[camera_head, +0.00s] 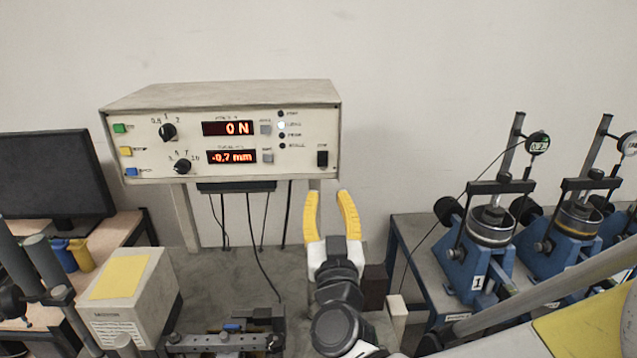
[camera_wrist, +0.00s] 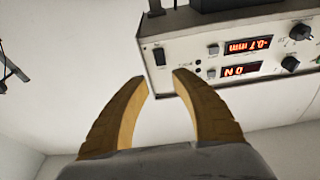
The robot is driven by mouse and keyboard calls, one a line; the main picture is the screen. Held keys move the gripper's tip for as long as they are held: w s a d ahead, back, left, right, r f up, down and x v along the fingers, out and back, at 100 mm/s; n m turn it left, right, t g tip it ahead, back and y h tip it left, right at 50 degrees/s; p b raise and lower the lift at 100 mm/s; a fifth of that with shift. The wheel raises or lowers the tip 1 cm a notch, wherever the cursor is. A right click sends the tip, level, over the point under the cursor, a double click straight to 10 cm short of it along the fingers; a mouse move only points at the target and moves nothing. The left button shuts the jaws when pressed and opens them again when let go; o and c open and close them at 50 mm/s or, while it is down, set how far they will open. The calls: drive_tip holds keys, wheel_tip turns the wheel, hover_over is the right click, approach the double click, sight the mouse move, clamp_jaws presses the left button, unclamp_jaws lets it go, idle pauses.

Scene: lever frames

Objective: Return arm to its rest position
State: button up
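My gripper (camera_head: 332,215) is raised above the grey bench (camera_head: 240,268), in front of the right end of the control box. Its two yellow fingers point up and stand apart with nothing between them. In the wrist view my gripper (camera_wrist: 158,88) also shows open and empty, with the control box (camera_wrist: 240,60) upside down beyond the fingertips. The beige control box (camera_head: 225,130) stands on posts at the back and has dials, coloured buttons and two red displays. The upper display reads "0 N" and the lower reads "-0.7 mm".
At right, blue lever frames (camera_head: 478,245) with dial gauges stand on a table. At left are a monitor (camera_head: 55,175) and a white box (camera_head: 128,290) with a yellow top. A metal fixture (camera_head: 222,342) lies at the front. Cables hang below the control box.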

drive_tip(key=s+d+f+n+g+y+b, duration=0.35)
drive_tip(key=s+f+g+b, duration=0.45)
drive_tip(key=f, duration=0.6)
drive_tip(key=s+d+f+m+g+h, duration=0.3)
drive_tip(key=s+d+f+g, duration=0.3)
drive_tip(key=s+d+f, duration=0.2)
drive_tip(key=s+d, duration=0.2)
drive_tip(key=s, duration=0.2)
drive_tip(key=shift+f+m+h, duration=0.15)
drive_tip(key=shift+m+h, duration=0.1)
